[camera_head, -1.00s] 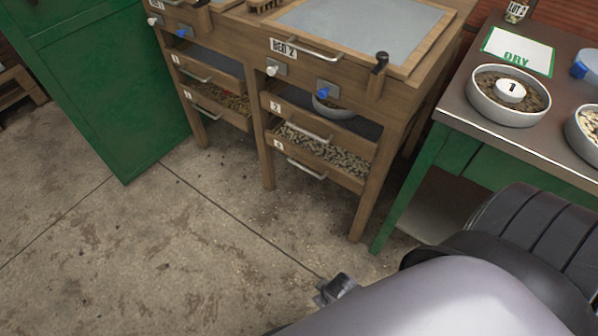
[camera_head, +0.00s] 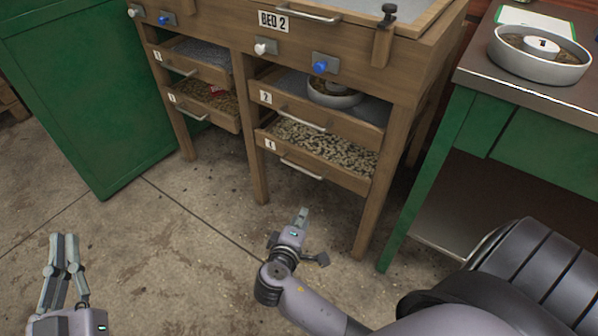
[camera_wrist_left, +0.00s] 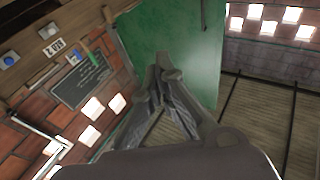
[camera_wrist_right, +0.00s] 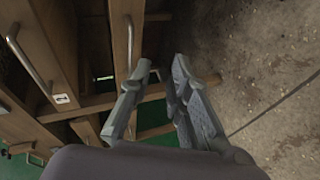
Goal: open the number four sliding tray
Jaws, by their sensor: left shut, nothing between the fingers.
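The number four tray (camera_head: 318,165) is the lower right wooden tray of the bench, filled with pale beans. Its label (camera_head: 270,144) is at the left of its front, and a metal bar handle (camera_head: 301,170) sits on the front. My right gripper (camera_head: 312,235) is below and in front of this tray, apart from the handle. Its fingers are apart and empty in the right wrist view (camera_wrist_right: 161,66), beside wooden tray fronts. My left gripper (camera_head: 64,240) is at the lower left over the floor, shut and empty, also in the left wrist view (camera_wrist_left: 163,66).
The number two tray (camera_head: 315,112) is just above, with a round pan (camera_head: 335,96) behind its front. Two more trays are at left. A green cabinet (camera_head: 95,110) stands left and a green table (camera_head: 440,150) right. The floor in front is clear.

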